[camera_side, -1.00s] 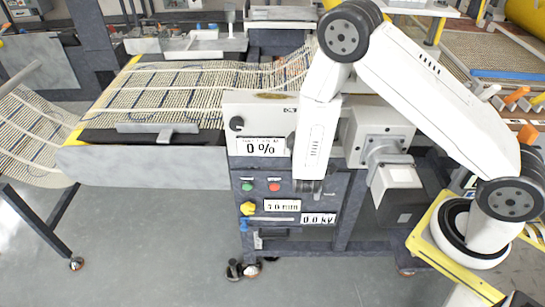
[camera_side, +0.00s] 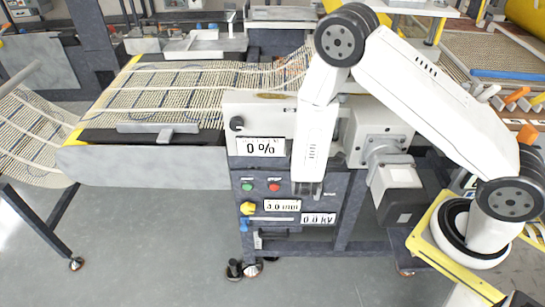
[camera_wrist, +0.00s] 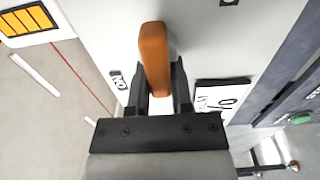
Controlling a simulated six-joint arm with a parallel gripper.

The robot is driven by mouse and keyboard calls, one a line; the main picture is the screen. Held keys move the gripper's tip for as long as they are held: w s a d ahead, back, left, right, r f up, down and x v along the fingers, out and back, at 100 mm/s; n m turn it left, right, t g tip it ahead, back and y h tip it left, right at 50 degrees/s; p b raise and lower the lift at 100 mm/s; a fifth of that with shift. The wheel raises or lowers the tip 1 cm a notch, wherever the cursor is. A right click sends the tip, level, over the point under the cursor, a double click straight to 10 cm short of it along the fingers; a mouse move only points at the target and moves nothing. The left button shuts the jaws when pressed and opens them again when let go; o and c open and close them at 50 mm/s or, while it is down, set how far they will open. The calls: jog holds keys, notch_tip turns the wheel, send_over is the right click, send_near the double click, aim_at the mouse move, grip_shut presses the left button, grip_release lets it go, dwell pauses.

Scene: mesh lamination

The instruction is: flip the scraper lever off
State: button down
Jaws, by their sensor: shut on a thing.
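The scraper lever (camera_wrist: 153,55) is an orange-brown bar in the middle of the wrist view. It stands between the two dark fingers of my gripper (camera_wrist: 159,82), which are shut on it. An "ON" label (camera_wrist: 119,79) is on the pale panel (camera_wrist: 205,45) just left of the lever.
Green (camera_side: 248,187) and red (camera_side: 274,187) buttons sit below. Mesh (camera_side: 185,85) lies on the table at left. Open floor shows in front.

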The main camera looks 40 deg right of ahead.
jog(key=c, duration=0.5)
grip_release()
jog(key=shift+v, duration=3.9)
notch_tip(320, 180, up, 2)
jog(key=w+a+m+g+y, duration=0.3)
jog(key=m+y, duration=0.3)
jog(key=y, duration=0.4)
jog(key=s+d+r+m+g+y, duration=0.1)
jog(key=s+g, duration=0.1)
jog(key=s, duration=0.2)
jog(key=s+d+r+m+g+y, duration=0.1)
jog(key=s+r+g, duration=0.1)
jog(key=s, duration=0.3)
jog(key=s+d+r+m+g, duration=0.1)
jog(key=s+r+g, duration=0.1)
jog(key=s+g, duration=0.1)
jog(key=shift+s+d+r+y, duration=0.1)
jog(key=shift+s+d+y, duration=0.1)
jog(key=shift+s, duration=0.15)
jog(key=shift+s+d+r+y, duration=0.1)
jog(key=shift+s+y, duration=0.1)
jog(key=shift+s, duration=0.2)
